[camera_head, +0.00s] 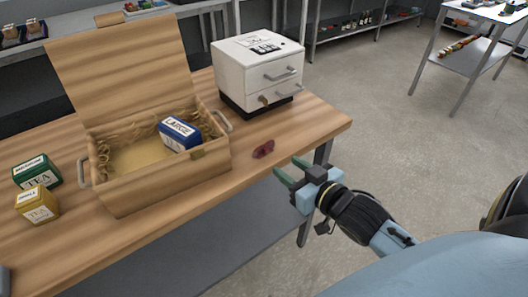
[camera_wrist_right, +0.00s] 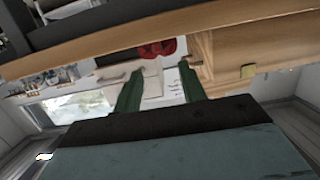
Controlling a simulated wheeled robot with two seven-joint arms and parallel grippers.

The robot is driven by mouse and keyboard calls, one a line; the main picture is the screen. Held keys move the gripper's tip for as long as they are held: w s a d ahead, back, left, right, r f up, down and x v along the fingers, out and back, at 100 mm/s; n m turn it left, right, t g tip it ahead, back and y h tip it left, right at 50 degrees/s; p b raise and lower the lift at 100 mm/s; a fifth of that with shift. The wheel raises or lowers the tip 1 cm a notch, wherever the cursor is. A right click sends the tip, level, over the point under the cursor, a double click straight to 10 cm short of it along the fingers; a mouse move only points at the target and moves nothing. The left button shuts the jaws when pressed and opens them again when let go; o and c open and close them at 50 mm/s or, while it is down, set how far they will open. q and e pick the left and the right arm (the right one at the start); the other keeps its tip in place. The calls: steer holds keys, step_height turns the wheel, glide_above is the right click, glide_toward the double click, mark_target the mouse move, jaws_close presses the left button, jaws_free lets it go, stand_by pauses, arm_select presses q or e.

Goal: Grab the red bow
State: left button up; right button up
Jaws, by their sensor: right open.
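The red bow (camera_head: 263,149) lies on the wooden table near its right front edge, to the right of the open wooden box. It also shows in the right wrist view (camera_wrist_right: 158,48), beyond and a little above my fingertips. My right gripper (camera_head: 287,169) is open and empty, just off the table's front edge, with its green fingers pointing towards the bow. A gap remains between the fingertips and the bow. In the right wrist view the two fingers (camera_wrist_right: 160,72) stand apart with nothing between them.
The open wooden box (camera_head: 160,184) holds straw and a blue tea box (camera_head: 180,134). A white drawer unit (camera_head: 258,65) stands behind the bow. A green tea box (camera_head: 37,171) and a yellow tea box (camera_head: 37,204) stand at the left. The table (camera_head: 318,121) is bare around the bow.

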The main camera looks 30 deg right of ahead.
mark_target(264, 147)
steer(key=x, duration=0.7)
steer(key=shift+w+a+b, duration=0.1)
steer(key=shift+w+b, duration=0.15)
steer(key=shift+b, duration=0.15)
steer(key=x, duration=0.2)
steer(key=b+x, duration=0.1)
steer(key=x, duration=0.2)
steer(key=shift+d+r, duration=0.25)
steer(key=shift+w, duration=0.4)
steer(key=c, duration=0.9)
arm_select(q)
steer(key=shift+w+a+f, duration=0.1)
steer(key=shift+a+f, duration=0.65)
steer(key=shift+f, duration=0.1)
